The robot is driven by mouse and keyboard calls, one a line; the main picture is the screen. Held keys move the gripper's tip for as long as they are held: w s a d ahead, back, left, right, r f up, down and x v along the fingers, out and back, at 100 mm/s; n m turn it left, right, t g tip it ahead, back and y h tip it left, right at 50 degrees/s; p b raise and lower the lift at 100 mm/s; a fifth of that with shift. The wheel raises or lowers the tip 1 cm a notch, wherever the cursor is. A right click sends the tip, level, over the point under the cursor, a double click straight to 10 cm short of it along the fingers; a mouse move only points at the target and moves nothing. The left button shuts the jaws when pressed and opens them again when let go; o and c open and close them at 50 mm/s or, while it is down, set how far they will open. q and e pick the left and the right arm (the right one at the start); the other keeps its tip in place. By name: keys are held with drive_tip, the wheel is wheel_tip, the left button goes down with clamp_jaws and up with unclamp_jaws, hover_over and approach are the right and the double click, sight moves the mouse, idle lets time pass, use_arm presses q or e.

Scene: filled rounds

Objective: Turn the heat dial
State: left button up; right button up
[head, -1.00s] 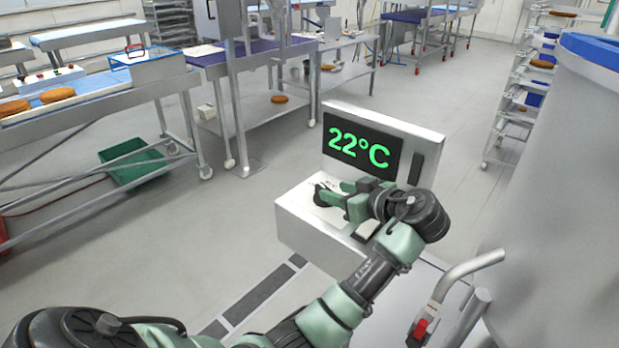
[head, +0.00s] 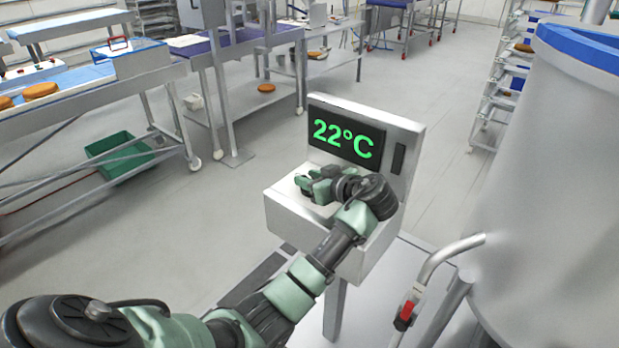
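The control box (head: 290,212) is a pale metal console on a stand, with an upright back panel. Its dark display (head: 345,133) reads 22°C in green. My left gripper (head: 307,185) is over the console's sloped top, just below the display. Its green fingers point left and cover the place where a dark dial showed earlier. The heat dial is hidden or too small to make out now, so I cannot tell whether the fingers touch it or how far apart they are. My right gripper is not in view.
A large steel vessel (head: 560,190) with a blue rim stands close on the right, with a bent handle rail (head: 440,255) in front. Conveyor tables (head: 95,100) and a green crate (head: 118,155) are at the left. Open floor lies behind the console.

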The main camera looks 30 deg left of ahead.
use_arm(q)
clamp_jaws()
drive_tip(key=shift+m+t, duration=0.3)
drive_tip(key=shift+m+t+h, duration=0.4)
drive_tip(key=shift+m+t, duration=0.1)
drive_tip(key=shift+w+r+m+t+h+p, duration=0.1)
drive_tip(key=shift+m+t+h+p, duration=0.4)
drive_tip(key=shift+m+t+h, duration=0.5)
drive_tip(key=m+t+h+p, duration=0.2)
drive_tip(key=m+t, duration=0.1)
drive_tip(key=shift+w+d+r+m+p, duration=0.1)
drive_tip(key=shift+d+r+m+p, duration=0.05)
drive_tip(key=shift+m+p, duration=0.2)
drive_tip(key=shift+w+d+m+t+h+p, duration=0.1)
drive_tip(key=shift+m+t+h+p, duration=0.6)
drive_tip(key=shift+m+h+p, duration=0.7)
